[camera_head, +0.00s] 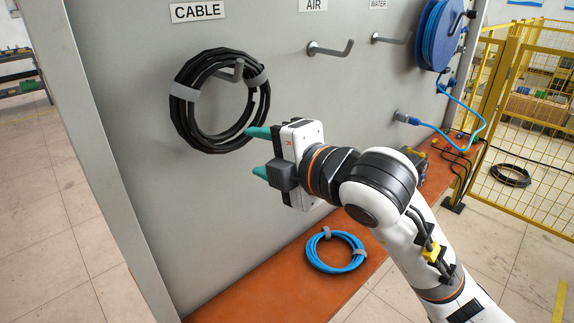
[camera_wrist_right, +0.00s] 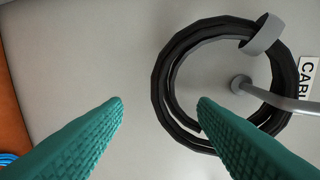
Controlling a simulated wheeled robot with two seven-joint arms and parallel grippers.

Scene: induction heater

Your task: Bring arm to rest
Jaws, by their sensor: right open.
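My right gripper (camera_head: 259,152) is in front of the grey panel, with its teal fingers apart and nothing between them. In the right wrist view the open fingers (camera_wrist_right: 160,104) point at the panel, and one fingertip overlaps the edge of the coil in the picture. The black cable coil (camera_head: 187,126) hangs on a hook under the CABLE label, just left of the right gripper. It also shows in the right wrist view (camera_wrist_right: 163,85), with a grey strap around it and a hook inside the loop. My left gripper is not in view.
A blue coil (camera_head: 316,262) lies on the orange shelf (camera_head: 240,298) below my right arm. Empty hooks (camera_head: 330,48) stick out under the AIR and WATER labels. A blue hose reel (camera_head: 436,38) is at the upper right, beside a yellow mesh fence (camera_head: 508,95).

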